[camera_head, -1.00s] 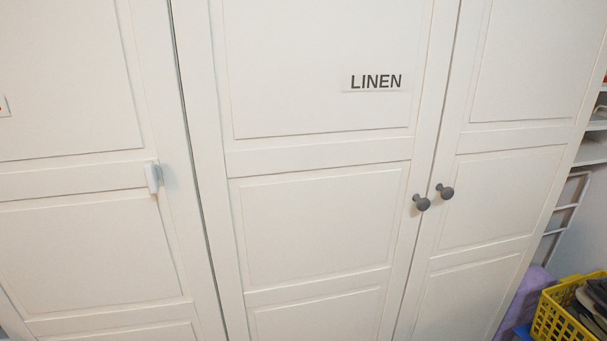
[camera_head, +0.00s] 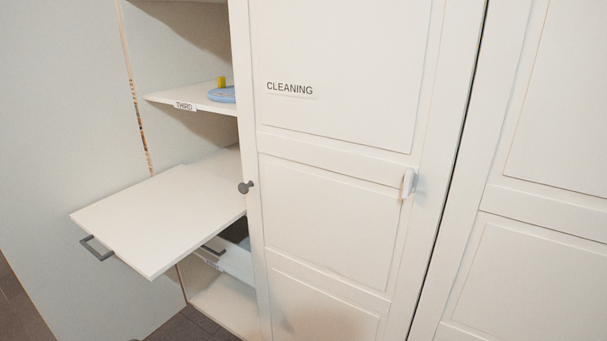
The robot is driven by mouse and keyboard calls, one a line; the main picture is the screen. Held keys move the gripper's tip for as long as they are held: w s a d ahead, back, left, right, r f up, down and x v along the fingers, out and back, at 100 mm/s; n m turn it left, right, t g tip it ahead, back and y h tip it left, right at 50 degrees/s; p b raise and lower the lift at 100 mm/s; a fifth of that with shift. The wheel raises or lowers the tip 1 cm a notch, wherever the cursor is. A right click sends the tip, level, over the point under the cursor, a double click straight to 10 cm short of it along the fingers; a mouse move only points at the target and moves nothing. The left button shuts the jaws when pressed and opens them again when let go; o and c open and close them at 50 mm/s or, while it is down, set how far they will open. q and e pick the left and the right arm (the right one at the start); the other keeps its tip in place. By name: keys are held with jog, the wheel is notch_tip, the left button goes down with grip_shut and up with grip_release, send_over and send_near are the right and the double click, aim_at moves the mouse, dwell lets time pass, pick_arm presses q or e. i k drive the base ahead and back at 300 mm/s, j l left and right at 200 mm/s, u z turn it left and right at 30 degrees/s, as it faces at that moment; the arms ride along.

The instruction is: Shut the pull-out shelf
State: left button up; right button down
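The pull-out shelf (camera_head: 165,217) is a flat white board that sticks well out of an open cabinet at the left. A dark grey bar handle (camera_head: 97,249) is on its front edge. Its top looks bare. Its back part runs into the cabinet, and its right side passes behind the door edge. Neither of my grippers is in view.
A white door (camera_head: 340,140) labelled CLEANING, with a round grey knob (camera_head: 246,187) and a white latch (camera_head: 408,184), stands right of the shelf. Above is a shelf (camera_head: 172,99) labelled THIRD, holding a blue item (camera_head: 222,95). Below is a drawer (camera_head: 235,259). Dark floor shows lower left.

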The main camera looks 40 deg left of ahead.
aim_at(153, 225)
jog(key=u, duration=2.75)
